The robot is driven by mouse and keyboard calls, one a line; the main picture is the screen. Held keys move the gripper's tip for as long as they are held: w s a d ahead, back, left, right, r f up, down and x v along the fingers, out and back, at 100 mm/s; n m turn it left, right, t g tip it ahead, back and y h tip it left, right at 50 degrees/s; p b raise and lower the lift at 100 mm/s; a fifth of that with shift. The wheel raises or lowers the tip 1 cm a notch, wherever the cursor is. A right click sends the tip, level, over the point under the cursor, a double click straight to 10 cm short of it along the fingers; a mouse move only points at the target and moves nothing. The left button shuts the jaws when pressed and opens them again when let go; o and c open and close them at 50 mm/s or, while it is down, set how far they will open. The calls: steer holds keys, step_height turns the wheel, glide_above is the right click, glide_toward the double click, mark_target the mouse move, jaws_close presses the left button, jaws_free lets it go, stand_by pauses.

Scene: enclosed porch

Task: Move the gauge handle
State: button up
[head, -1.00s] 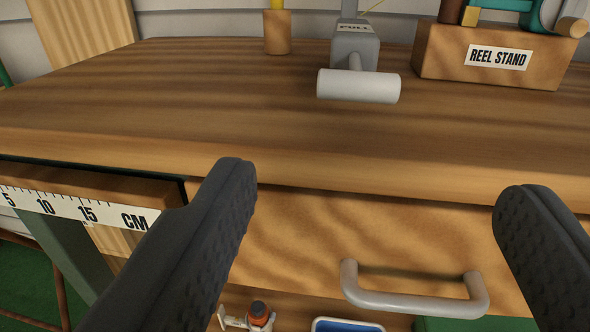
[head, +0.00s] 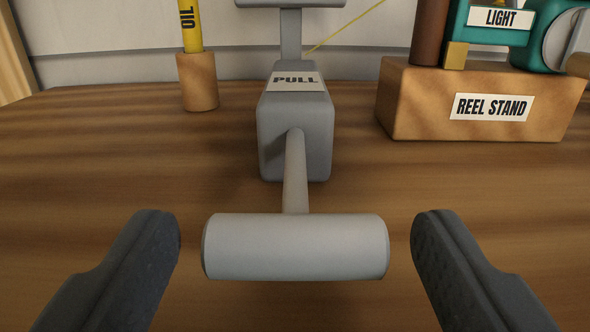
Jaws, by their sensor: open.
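The gauge handle (head: 295,247) is a light grey horizontal cylinder on a short rod. The rod comes out of a grey gauge body (head: 296,135) with a label reading PULL, standing on the wooden bench top. In the head view the handle lies low in the middle. My gripper (head: 295,235) is open and empty. One finger is to the left of the handle and one to the right, with a small gap at each end. I cannot tell whether the fingertips are level with the handle in depth.
A wooden block labelled REEL STAND (head: 430,105) stands right of the gauge and holds a teal reel (head: 490,45). A yellow OIL tube (head: 187,25) stands in a wooden holder (head: 198,83) to the left. The bench top (head: 90,170) is bare around the gauge.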

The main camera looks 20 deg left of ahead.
mark_target(296, 136)
steer(key=shift+x, duration=0.85)
steer(key=c, duration=1.4)
steer(key=shift+p+x, duration=1.5)
steer(key=shift+x, duration=1.1)
steer(key=shift+r, duration=0.1)
steer(key=o, duration=1.4)
steer(key=shift+w, duration=0.15)
